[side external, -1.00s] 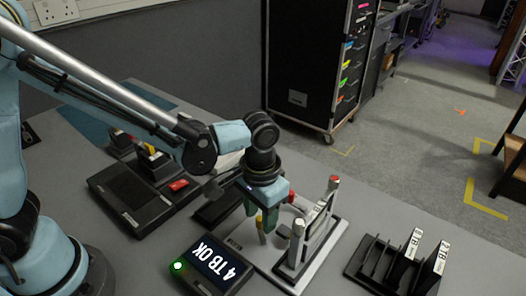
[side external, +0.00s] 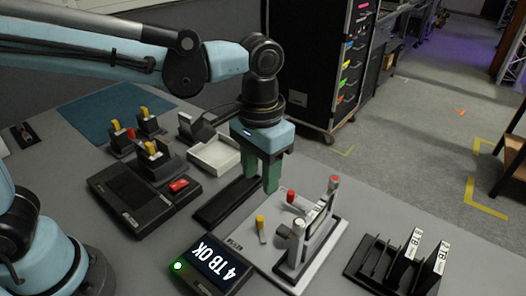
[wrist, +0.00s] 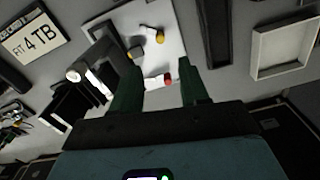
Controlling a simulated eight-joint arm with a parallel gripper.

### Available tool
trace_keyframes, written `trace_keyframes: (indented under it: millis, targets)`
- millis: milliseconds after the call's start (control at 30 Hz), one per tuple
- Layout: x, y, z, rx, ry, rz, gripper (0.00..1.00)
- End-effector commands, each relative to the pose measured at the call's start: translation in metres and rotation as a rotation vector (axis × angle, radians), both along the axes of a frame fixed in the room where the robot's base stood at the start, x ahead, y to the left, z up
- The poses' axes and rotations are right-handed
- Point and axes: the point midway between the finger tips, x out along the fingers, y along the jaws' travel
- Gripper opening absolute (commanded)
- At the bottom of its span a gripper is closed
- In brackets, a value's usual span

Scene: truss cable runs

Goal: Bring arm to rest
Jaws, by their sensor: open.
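My gripper (side external: 262,180) has green fingers that stand apart with nothing between them. It hangs above the grey table, behind a white fixture board (side external: 262,262) with an upright frame, a yellow-tipped lever and red-tipped parts. In the wrist view my gripper (wrist: 160,85) points toward the fixture board (wrist: 125,20), and the red-tipped part (wrist: 168,79) shows beyond the gap between the fingers.
A black rack (side external: 385,265) with labelled cartridges stands at the right front. A white open tray (side external: 215,157) lies behind my gripper. A black box with a red button (side external: 179,185) and several yellow-topped blocks stand at left. A tall black case (side external: 305,70) stands beyond the table.

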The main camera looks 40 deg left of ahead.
Motion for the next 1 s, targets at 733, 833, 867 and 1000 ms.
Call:
trace_keyframes:
  millis: [733, 833, 867, 1000]
  targets:
    - [-0.016, 0.112, 0.01, -0.094, -0.342, 0.106, 0.44]
    - [-0.023, 0.135, 0.007, -0.093, -0.432, 0.129, 0.44]
    - [-0.025, 0.141, 0.006, -0.09, -0.458, 0.134, 0.44]
    - [-0.033, 0.162, 0.001, -0.076, -0.553, 0.157, 0.44]
